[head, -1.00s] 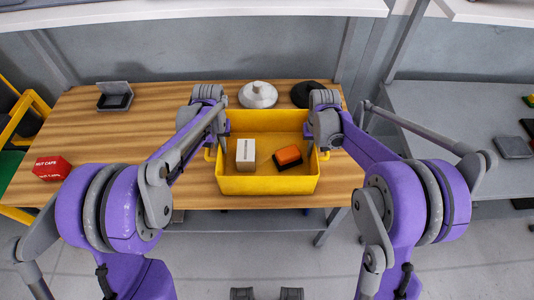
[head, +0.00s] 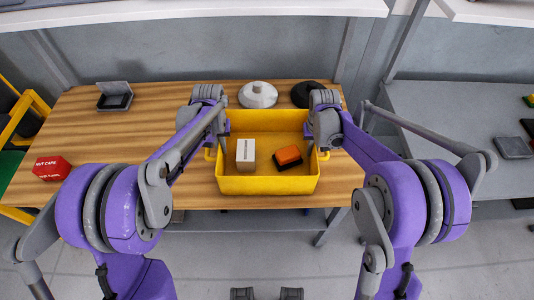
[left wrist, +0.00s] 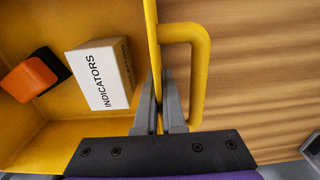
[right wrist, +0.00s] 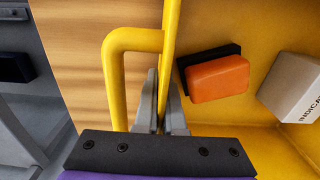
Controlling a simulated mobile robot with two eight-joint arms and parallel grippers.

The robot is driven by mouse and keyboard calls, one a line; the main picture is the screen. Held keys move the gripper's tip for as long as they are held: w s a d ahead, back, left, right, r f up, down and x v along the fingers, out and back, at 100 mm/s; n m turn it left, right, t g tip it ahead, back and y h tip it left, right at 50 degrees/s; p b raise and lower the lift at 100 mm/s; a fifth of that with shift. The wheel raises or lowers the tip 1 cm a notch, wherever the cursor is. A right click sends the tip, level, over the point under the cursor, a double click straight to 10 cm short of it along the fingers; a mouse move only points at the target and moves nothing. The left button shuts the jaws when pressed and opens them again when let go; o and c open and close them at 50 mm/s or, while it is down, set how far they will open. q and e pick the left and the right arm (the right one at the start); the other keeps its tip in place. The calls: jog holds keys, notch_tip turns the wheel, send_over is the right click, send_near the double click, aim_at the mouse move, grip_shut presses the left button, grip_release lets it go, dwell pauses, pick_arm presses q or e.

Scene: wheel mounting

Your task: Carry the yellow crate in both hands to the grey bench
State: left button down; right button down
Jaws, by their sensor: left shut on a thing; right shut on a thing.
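The yellow crate (head: 268,186) is at the front of the wooden table, between my two grippers. It holds a white box labelled INDICATORS (head: 246,154) and an orange and black block (head: 288,155). My left gripper (left wrist: 158,88) is shut on the crate's left side wall, one finger on each side, beside the handle. My right gripper (right wrist: 163,88) is shut on the right side wall in the same way. The crate looks level; I cannot tell if it touches the table. The grey bench (head: 432,115) stands to the right, partly behind my right arm.
The wooden table (head: 110,140) carries a red box (head: 52,168), a small open black case (head: 115,97), a pale domed part (head: 258,94) and a dark round part (head: 306,93). A gap separates the table from the grey bench, which has a few items at its right.

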pick_arm(q)
jog(key=shift+r, duration=0.1)
pick_arm(e)
jog(key=shift+r, duration=0.1)
dwell(0.5)
